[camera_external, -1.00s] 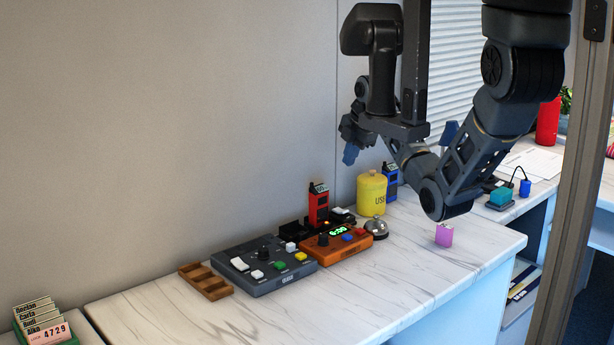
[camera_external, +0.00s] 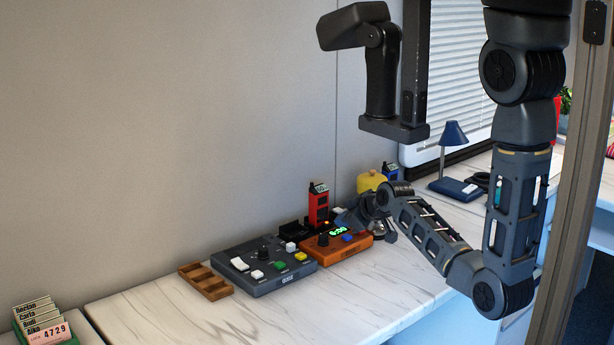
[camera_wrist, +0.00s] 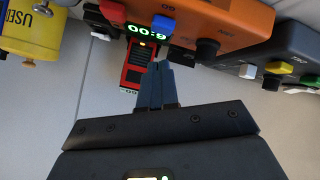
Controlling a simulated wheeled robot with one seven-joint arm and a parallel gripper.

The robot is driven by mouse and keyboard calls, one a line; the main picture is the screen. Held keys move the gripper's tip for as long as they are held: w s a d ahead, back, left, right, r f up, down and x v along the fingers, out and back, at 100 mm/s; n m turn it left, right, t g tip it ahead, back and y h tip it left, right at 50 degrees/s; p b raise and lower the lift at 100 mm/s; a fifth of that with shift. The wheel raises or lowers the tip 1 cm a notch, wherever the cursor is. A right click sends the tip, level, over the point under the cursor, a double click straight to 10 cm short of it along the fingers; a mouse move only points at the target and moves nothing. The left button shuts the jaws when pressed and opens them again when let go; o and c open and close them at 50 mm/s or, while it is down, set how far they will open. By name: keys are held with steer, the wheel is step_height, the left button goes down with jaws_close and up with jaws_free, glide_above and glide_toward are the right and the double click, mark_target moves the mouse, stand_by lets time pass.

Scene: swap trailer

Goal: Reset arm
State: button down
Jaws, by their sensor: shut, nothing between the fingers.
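My gripper (camera_external: 347,220) is low over the counter, just behind and right of the orange timer box (camera_external: 330,250), partly hidden by my wrist. In the wrist view my gripper (camera_wrist: 156,68) has its two dark fingers together with nothing between them. They point toward the orange box (camera_wrist: 215,22) and its green digits, beside the red handheld radio (camera_wrist: 136,68). I cannot tell whether the fingertips touch anything.
A grey control box (camera_external: 262,265) and a brown wooden tray (camera_external: 206,281) stand to the left. A yellow canister (camera_external: 370,181) is behind my wrist, partly hidden. A blue lamp (camera_external: 453,150) stands at the back right. The marble counter's front (camera_external: 365,300) is clear.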

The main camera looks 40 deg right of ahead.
steer(key=s+m, duration=0.1)
steer(key=s, duration=0.2)
steer(key=s+a+m+t, duration=0.1)
steer(key=s, duration=0.2)
steer(key=s+a+m+t, duration=0.1)
steer(key=s, duration=0.2)
steer(key=shift+s+f+h+b, duration=0.2)
steer(key=shift+s+h+b, duration=0.1)
steer(key=shift+s+b, duration=0.1)
steer(key=s+a+r, duration=0.2)
steer(key=s+r, duration=0.2)
steer(key=s, duration=0.5)
steer(key=s+a+r+m+t+p, duration=0.1)
steer(key=s+a+r, duration=0.1)
steer(key=s+r, duration=0.3)
steer(key=s+a+r+m+t+y, duration=0.1)
steer(key=s+r, duration=0.4)
steer(key=s, duration=0.8)
steer(key=shift+s+a+p, duration=0.3)
steer(key=shift+a+p, duration=0.05)
steer(key=shift+a, duration=0.55)
